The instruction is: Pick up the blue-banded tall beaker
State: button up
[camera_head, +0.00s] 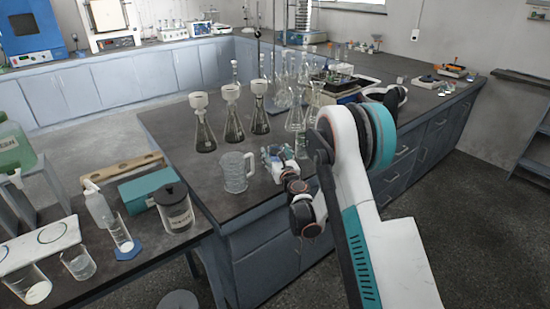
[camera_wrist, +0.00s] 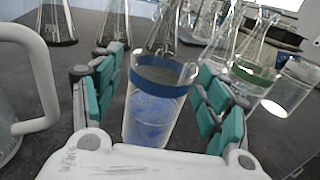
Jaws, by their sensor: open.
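The blue-banded tall beaker (camera_wrist: 155,105) stands upright in the middle of the wrist view, clear glass with a blue band near its rim. My gripper (camera_wrist: 158,85) is open, with one teal-padded finger on each side of the beaker. A gap shows on the left; on the right the finger is close to the glass, and I cannot tell whether it touches. In the head view my gripper (camera_head: 280,160) is over the front edge of the dark bench, and the beaker there is mostly hidden by it.
A clear jug with a handle (camera_head: 236,172) stands close left of my gripper, its handle large in the wrist view (camera_wrist: 45,80). A green-banded beaker (camera_wrist: 255,75) stands to the right. Several flasks (camera_head: 233,125) stand behind. The bench's front edge is near.

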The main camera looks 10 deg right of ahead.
jog(key=shift+w+a, duration=0.1)
jog(key=shift+w, duration=0.15)
jog(key=shift+s+r, duration=0.1)
jog(key=shift+s, duration=0.05)
jog(key=c, duration=1.3)
jog(key=shift+r, duration=0.15)
notch_tip(320, 180, up, 25)
jog(key=p, duration=1)
